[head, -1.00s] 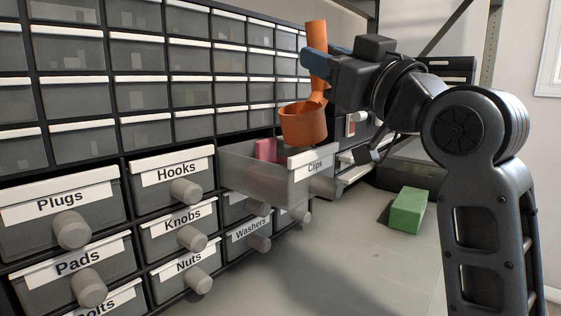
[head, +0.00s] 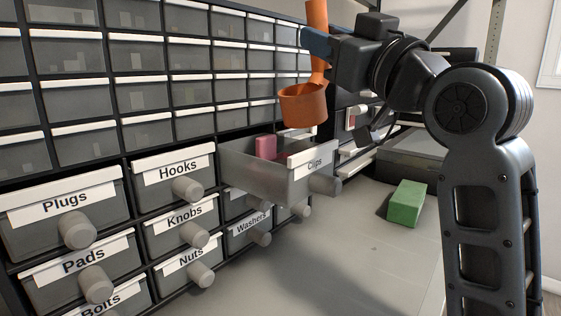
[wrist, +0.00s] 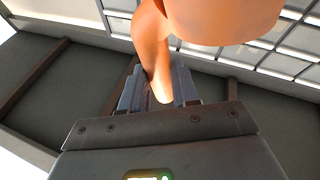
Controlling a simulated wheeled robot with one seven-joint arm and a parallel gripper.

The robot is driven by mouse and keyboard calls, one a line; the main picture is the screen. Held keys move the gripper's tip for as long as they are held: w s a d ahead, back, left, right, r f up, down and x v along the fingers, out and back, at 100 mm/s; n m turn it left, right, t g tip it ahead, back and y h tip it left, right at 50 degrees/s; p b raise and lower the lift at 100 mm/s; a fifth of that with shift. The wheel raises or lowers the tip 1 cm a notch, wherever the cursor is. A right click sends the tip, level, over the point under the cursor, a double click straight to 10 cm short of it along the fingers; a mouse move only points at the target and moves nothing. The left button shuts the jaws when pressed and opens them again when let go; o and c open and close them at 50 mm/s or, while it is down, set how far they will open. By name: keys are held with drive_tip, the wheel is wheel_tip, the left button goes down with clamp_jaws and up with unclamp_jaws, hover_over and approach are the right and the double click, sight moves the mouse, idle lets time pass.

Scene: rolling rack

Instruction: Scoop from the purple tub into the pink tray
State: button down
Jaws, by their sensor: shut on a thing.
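My gripper (head: 316,42) is shut on the handle of an orange scoop (head: 303,105). The scoop hangs upright, its round bowl at the bottom, above and apart from the open Clips drawer as far as the head view shows. In the wrist view, the scoop's handle (wrist: 158,70) runs between the blue-grey fingers (wrist: 160,88), and the bowl fills the top of the picture. I cannot see what is inside the bowl. No purple tub or pink tray shows in either view.
The grey Clips drawer (head: 262,178) is pulled out and holds a pink block (head: 266,147). A wall of small drawers, including Plugs (head: 62,230) and Hooks (head: 172,182), stands at left. A green block (head: 407,204) lies on the grey surface (head: 350,262), which is otherwise mostly clear.

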wheel_tip(320, 180, up, 5)
drive_tip(key=p, duration=0.3)
drive_tip(key=shift+f, duration=0.1)
drive_tip(key=shift+p, duration=0.4)
drive_tip(key=m+h+p, duration=0.2)
drive_tip(key=m+p, duration=0.2)
drive_tip(key=p, duration=0.1)
idle(0.4)
idle(0.4)
drive_tip(key=s+d+r+p, duration=0.1)
drive_tip(key=s+r+p, duration=0.2)
drive_tip(key=s, duration=0.7)
drive_tip(key=shift+d, duration=0.15)
idle(0.4)
